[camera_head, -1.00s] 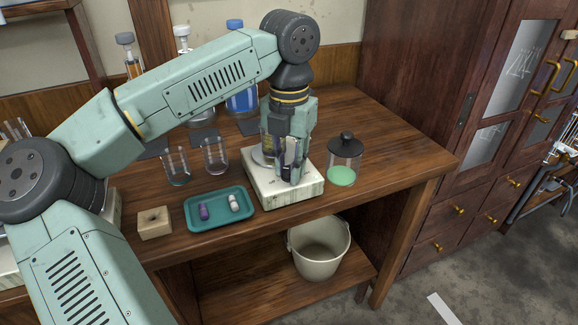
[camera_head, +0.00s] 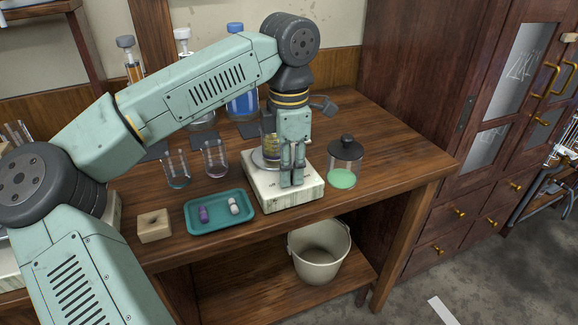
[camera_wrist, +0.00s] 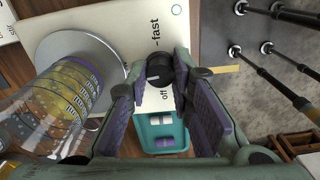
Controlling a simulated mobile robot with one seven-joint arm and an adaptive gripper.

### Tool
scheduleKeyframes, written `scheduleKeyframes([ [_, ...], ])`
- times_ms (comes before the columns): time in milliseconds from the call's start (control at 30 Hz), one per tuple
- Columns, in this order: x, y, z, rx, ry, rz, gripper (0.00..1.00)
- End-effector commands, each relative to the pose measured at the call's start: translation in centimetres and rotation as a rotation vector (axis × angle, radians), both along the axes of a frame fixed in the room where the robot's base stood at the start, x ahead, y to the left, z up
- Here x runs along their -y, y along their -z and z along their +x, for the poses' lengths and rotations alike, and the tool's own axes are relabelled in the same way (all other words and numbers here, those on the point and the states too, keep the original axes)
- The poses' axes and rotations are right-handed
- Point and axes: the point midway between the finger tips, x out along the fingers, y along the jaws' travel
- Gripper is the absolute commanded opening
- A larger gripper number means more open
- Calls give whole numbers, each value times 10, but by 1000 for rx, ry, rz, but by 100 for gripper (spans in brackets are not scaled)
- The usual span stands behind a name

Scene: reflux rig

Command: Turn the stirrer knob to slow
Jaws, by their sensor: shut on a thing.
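The stirrer is a pale, worn box (camera_head: 262,192) on the wooden bench, with a round grey plate on top. My gripper (camera_head: 291,170) points down over its right front part. In the wrist view, my gripper (camera_wrist: 163,74) is closed around the dark round knob (camera_wrist: 160,71), one purple-padded finger on each side. The stirrer top (camera_wrist: 105,22) carries a "fast" label above the knob and "off" below it. No "slow" label shows; my fingers cover part of the dial. A glass vessel with yellow contents (camera_wrist: 50,100) stands on the plate; it also shows behind my gripper (camera_head: 270,146).
A lidded jar with green contents (camera_head: 343,165) stands close right of the stirrer. A teal tray (camera_head: 220,224) with two small vials lies left, near two glass beakers and a wooden block (camera_head: 154,225). A bucket (camera_head: 319,250) sits on the lower shelf.

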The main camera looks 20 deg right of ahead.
Motion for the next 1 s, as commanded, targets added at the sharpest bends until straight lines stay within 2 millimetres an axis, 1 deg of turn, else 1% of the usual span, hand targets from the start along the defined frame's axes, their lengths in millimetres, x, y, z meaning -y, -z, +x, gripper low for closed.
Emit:
scheduleKeyframes([
  [300,1,0,0,0,89,-1,0],
  [767,0,0,0,0,98,-1,0],
  [800,0,0,0,0,98,-1,23],
  [1000,0,0,0,0,97,0,37],
])
